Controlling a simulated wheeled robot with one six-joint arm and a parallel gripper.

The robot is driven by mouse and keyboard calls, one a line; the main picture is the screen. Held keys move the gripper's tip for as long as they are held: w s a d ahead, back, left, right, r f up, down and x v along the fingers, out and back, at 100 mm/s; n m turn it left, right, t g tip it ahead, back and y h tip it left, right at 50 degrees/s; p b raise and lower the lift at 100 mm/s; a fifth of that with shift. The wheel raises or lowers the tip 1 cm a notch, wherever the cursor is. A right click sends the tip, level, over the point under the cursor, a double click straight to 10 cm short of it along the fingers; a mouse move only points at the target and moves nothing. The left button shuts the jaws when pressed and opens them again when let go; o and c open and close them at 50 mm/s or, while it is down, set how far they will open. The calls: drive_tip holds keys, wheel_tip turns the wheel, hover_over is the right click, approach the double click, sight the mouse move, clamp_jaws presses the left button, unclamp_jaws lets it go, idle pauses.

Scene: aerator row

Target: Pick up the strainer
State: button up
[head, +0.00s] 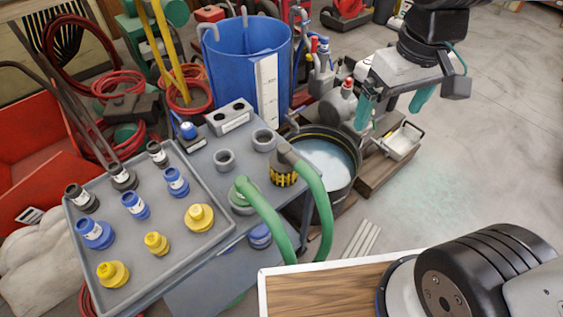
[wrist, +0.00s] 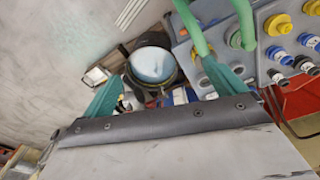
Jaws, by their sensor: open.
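No part is clearly labelled as the strainer. The likeliest is a yellow-and-black slotted fitting (head: 284,176) at the end of a green hose, on the right edge of the grey cart in the head view. In the wrist view its place is partly hidden by my finger. A green round fitting (head: 243,196) on a second hose end stands left of it on the cart. My gripper (head: 394,104) is open and empty, with teal fingers pointing down. It hangs in the air to the right of the cart; its fingers also show in the wrist view (wrist: 160,88).
A dark tub of water (head: 328,160) stands beside the cart's right edge. A tall blue bin (head: 247,65) is behind. A grey tray (head: 182,223) holds several blue, yellow and black fittings. A white tray (head: 402,142) lies below my gripper. Clear floor (head: 480,160) is at right.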

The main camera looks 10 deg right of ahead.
drive_tip(key=w+a+f+n, duration=0.4)
drive_tip(key=w+a+f, duration=0.3)
drive_tip(key=w+a, duration=0.15)
drive_tip(key=n+g, duration=0.1)
drive_tip(key=n, duration=0.1)
hover_over(285, 156)
drive_tip(key=w, duration=0.2)
wheel_tip(285, 156, down, 9)
drive_tip(key=shift+s+r, duration=0.1)
drive_tip(key=shift+r, duration=0.05)
drive_tip(key=shift+n, duration=0.3)
wheel_tip(285, 156, down, 9)
drive_tip(key=shift+d+r, duration=0.1)
drive_tip(key=c, duration=1.3)
drive_tip(key=shift+r, duration=0.15)
